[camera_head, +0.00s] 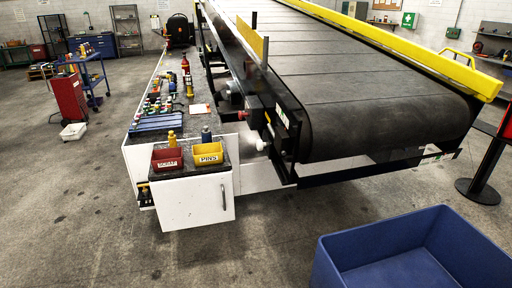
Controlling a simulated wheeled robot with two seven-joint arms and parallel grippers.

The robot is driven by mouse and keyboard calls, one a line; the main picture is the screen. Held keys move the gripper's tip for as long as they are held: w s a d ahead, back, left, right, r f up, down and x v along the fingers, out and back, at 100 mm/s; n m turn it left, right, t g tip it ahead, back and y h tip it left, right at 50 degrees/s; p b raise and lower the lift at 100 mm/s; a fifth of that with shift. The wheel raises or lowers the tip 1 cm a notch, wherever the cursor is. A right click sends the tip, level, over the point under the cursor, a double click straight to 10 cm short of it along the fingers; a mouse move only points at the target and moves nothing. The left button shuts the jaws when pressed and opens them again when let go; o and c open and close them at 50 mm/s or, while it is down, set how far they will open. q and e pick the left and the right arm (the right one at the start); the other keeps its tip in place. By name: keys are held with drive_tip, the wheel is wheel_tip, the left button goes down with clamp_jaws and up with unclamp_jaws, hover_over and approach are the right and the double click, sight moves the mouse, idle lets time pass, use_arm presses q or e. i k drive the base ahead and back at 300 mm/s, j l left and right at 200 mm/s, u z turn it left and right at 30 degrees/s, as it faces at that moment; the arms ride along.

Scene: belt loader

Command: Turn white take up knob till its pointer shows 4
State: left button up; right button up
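A small white round part (262,146), which looks like the white take up knob, sits low on the near left side of the belt loader, beside the dark frame. It is too small to read a pointer or any numbers. The belt loader's wide dark belt (370,110) slopes away from its rounded near end. Neither of my grippers is in view.
A white cabinet (188,207) with a dark top stands left of the loader, holding a red bin (167,160), a yellow bin (208,154) and bottles. A blue crate (335,258) is at the front right. The floor (90,210) at left front is clear.

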sight(260, 145)
drive_tip(key=i+j+z, duration=0.1)
drive_tip(key=j, duration=0.25)
drive_tip(key=i+j, duration=0.25)
drive_tip(key=j, duration=0.15)
drive_tip(key=i+j+z, duration=0.15)
drive_tip(key=j, duration=0.2)
drive_tip(key=i+j+z, duration=0.1)
drive_tip(key=j, duration=0.3)
drive_tip(key=i+j+z, duration=0.1)
drive_tip(key=j, duration=0.3)
drive_tip(key=i+j, duration=0.2)
drive_tip(key=j, duration=0.25)
drive_tip(key=z, duration=0.05)
